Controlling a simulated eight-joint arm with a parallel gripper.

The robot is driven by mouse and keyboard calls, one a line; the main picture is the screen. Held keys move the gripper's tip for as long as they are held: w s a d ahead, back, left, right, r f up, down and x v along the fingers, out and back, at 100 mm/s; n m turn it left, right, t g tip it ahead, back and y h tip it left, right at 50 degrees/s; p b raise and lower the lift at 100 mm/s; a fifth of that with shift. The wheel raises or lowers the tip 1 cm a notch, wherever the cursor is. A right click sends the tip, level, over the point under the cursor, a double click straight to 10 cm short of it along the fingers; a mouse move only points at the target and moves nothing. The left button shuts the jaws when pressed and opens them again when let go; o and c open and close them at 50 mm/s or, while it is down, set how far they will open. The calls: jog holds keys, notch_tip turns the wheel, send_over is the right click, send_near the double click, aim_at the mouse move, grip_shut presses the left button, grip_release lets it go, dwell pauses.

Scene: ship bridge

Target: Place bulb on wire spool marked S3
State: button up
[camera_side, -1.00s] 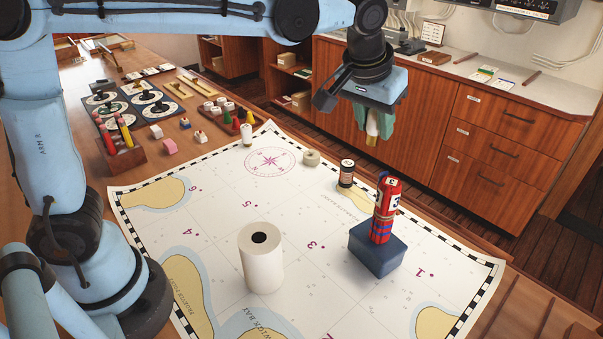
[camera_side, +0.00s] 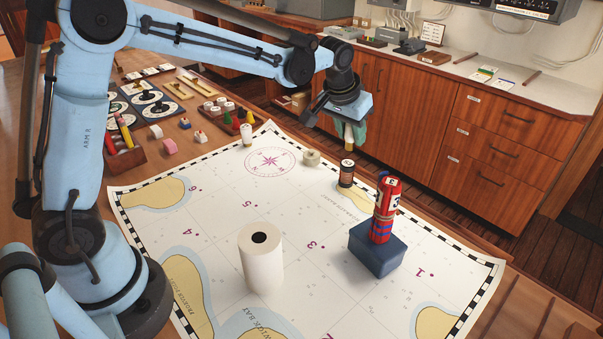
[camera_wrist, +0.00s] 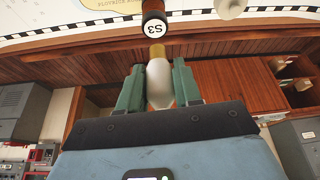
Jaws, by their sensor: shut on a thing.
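My gripper (camera_side: 348,132) is shut on a pale bulb (camera_side: 348,134). The bulb hangs with its brass cap downward, between the green fingers. In the wrist view the bulb (camera_wrist: 158,80) shows between the gripper's fingers (camera_wrist: 158,88), its brass end toward the spool. The dark wire spool marked S3 (camera_wrist: 154,25) appears just beyond the bulb's tip. In the side view the spool (camera_side: 346,174) stands upright on the chart, below the gripper. The bulb is above the spool and appears apart from it; the exact gap is hard to tell.
A large white roll (camera_side: 261,262) stands on the chart (camera_side: 215,225).

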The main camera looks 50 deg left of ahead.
aim_at(348, 139)
jog(key=shift+f, duration=1.8)
jog(key=shift+f, duration=0.1)
jog(key=o, duration=1)
jog(key=a+v, duration=0.1)
jog(key=v, duration=1.1)
jog(key=s+f+t, duration=0.1)
jog(key=s+f, duration=0.1)
jog(key=s, duration=0.7)
jog(key=s+a+f+m+t, duration=0.1)
jog(key=s+f, duration=0.2)
jog(key=s, duration=0.5)
jog(key=shift+s+a+t+h, duration=0.3)
jog(key=shift+s, duration=0.1)
